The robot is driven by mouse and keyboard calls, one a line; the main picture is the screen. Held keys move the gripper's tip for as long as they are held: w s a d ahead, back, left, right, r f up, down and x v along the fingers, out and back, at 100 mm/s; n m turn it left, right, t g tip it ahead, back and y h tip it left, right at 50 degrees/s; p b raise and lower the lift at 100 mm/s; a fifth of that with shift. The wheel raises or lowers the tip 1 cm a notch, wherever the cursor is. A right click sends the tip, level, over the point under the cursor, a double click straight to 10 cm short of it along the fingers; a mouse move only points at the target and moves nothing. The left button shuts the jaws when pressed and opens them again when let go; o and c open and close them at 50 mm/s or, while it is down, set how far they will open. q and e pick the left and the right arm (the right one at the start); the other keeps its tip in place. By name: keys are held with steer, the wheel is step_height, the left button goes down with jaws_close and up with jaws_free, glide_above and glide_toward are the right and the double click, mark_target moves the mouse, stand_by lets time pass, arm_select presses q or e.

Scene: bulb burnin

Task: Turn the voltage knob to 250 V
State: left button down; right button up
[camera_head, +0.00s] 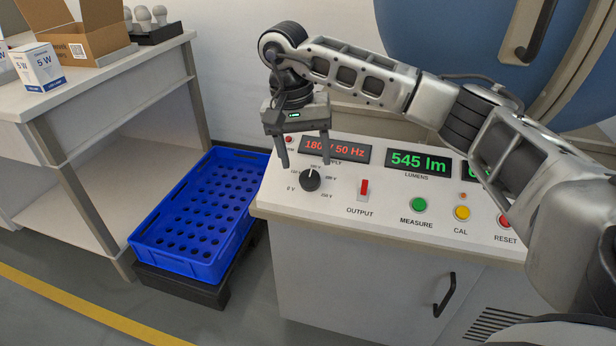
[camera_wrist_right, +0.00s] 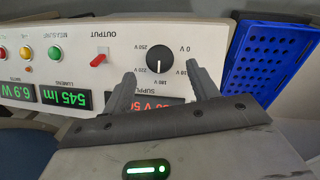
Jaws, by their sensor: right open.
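The black voltage knob (camera_head: 310,180) is on the sloped white control panel (camera_head: 385,205), left of the red output switch (camera_head: 364,187). Its white mark points up, near the 180 V label. The supply display (camera_head: 335,149) reads about 180 V 50 Hz in red, partly behind a finger. My right gripper (camera_head: 305,162) is open above the panel, its fingers apart and pointing down at the knob's far side. In the right wrist view the knob (camera_wrist_right: 159,58) shows beyond the fingertips (camera_wrist_right: 162,80), apparently not held. My left gripper is not in view.
Green (camera_head: 419,205), yellow (camera_head: 462,213) and red buttons sit right of the switch. A green display (camera_head: 419,162) reads 545 lm. A blue crate (camera_head: 200,212) with holes stands left of the cabinet. A table (camera_head: 90,85) with boxes and bulbs is far left.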

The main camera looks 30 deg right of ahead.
mark_target(309, 176)
steer(key=f, duration=0.3)
steer(key=shift+s+d, duration=0.15)
steer(key=shift+d, duration=0.05)
steer(key=shift+f+b, duration=0.3)
steer(key=shift+f, duration=0.4)
steer(key=shift+c, duration=0.3)
steer(key=c, duration=0.9)
steer(key=shift+d, duration=0.1)
